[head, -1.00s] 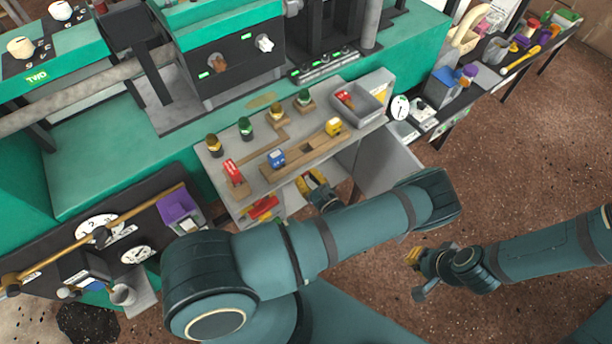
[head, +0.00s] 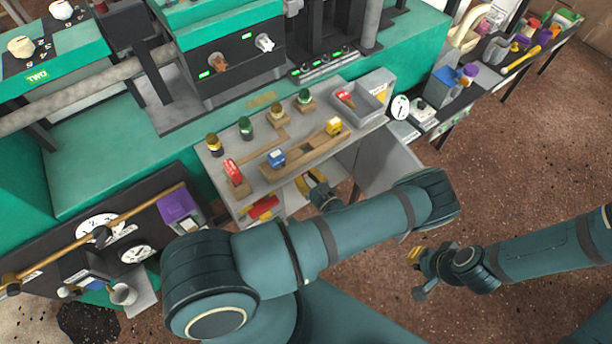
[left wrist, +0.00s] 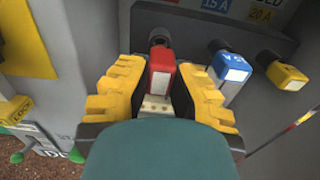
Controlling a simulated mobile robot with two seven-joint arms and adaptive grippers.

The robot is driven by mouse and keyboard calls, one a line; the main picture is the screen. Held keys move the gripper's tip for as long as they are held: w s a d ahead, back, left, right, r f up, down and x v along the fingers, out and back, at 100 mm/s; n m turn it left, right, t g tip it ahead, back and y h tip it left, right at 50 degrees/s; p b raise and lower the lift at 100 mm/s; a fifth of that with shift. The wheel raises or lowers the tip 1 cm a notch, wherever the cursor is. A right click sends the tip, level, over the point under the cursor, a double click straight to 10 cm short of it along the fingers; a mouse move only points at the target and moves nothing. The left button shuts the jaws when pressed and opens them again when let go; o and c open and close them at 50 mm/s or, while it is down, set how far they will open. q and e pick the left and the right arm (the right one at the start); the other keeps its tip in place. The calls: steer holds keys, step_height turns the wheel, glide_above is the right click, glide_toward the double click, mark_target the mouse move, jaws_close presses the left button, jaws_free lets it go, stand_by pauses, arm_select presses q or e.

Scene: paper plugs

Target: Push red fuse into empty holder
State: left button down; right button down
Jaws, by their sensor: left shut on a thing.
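The red fuse (left wrist: 162,76) is in the middle of the left wrist view, with a pale lower part. My left gripper (left wrist: 160,95) is shut on it, with yellow ridged fingers on both sides. A dark round holder end (left wrist: 159,37) shows just behind the fuse's far end; I cannot tell how far the fuse is in. A blue fuse (left wrist: 231,68) and a yellow fuse (left wrist: 287,76) sit to the right in dark round holders. In the head view my left gripper (head: 311,182) is inside the cabinet under the bench top. My right gripper (head: 414,257) hangs over the floor; its opening is unclear.
The grey bench top (head: 302,138) above carries red (head: 232,171), blue (head: 276,158) and yellow (head: 333,126) blocks, several knobbed pegs and a grey tray (head: 365,100). An open cabinet door (head: 392,163) stands right of my left gripper. A yellow panel (left wrist: 25,42) is left of it.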

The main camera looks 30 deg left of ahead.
arm_select(q)
steer(key=shift+x, duration=1.55)
steer(key=c, duration=0.9)
jaws_free()
steer(key=shift+v, duration=2.75)
